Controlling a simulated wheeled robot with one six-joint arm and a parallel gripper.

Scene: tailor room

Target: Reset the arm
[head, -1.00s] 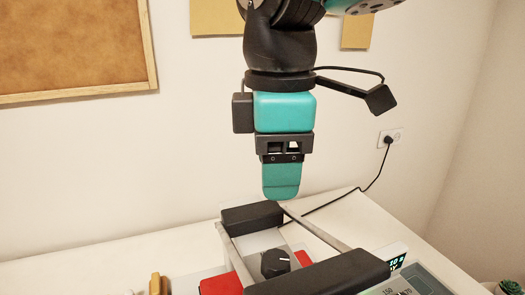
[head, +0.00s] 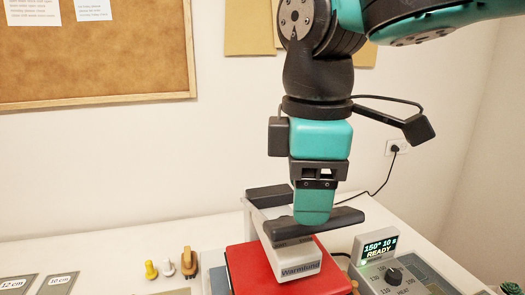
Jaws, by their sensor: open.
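My gripper (head: 313,222) hangs pointing down from the teal arm. It is seen side-on, so the gap between its fingers does not show, and nothing shows in it. Its tip overlaps the black handle bar (head: 340,221) of a heat press in the picture; I cannot tell whether they touch. The press has a red plate (head: 250,272) and a white labelled front part (head: 298,268). A second black bar (head: 268,190) lies behind.
A control box (head: 395,272) with a dial stands right of the press; its display (head: 379,248) reads 150°, 10 s, READY. Small yellow (head: 151,270), white (head: 168,268) and brown (head: 188,262) items stand left. Size cards (head: 58,284) lie at far left. The wall is behind.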

